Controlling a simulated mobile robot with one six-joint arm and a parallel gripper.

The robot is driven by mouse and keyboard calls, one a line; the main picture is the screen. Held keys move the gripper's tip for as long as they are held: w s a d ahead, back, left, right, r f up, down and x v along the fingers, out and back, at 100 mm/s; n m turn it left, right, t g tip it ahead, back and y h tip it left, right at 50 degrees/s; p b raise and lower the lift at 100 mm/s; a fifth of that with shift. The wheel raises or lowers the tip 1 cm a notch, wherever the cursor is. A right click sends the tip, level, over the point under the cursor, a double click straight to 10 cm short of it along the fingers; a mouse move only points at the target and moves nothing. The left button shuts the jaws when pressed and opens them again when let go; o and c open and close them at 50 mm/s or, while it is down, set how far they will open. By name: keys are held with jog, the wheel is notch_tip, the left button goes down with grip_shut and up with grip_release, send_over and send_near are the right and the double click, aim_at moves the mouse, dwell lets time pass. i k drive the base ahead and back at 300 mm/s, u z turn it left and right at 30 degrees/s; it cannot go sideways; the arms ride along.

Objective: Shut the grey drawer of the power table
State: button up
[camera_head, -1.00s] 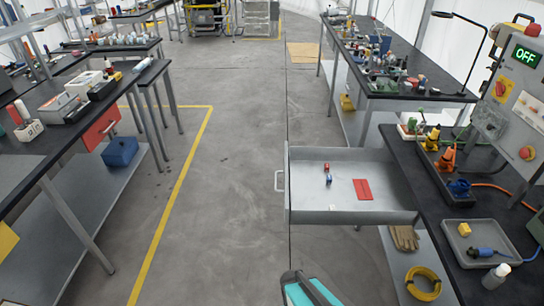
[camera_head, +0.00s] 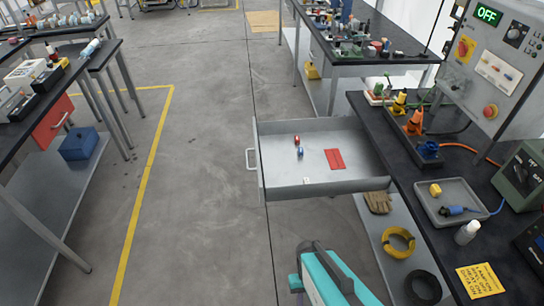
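The grey drawer (camera_head: 312,188) of the power table (camera_head: 403,172) is pulled far out toward the left. Its white handle (camera_head: 252,160) is on its left front face. Inside lie a red and a blue small part (camera_head: 299,145) and a red flat piece (camera_head: 335,159). A teal and dark part of my own arm shows at the bottom middle, apart from the drawer. My gripper's fingers cannot be made out in this view.
A grey tray (camera_head: 478,199) and a white bottle (camera_head: 467,232) stand on the power table. Gloves (camera_head: 378,202) and a yellow coil (camera_head: 398,242) lie on the shelf below. The floor (camera_head: 205,200) left of the drawer is clear. A red drawer (camera_head: 53,122) is on the left bench.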

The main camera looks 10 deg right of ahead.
aim_at(283, 172)
jog(key=z, duration=0.9)
jog(key=k, duration=1)
jog(key=u, duration=0.9)
jog(key=i, duration=1)
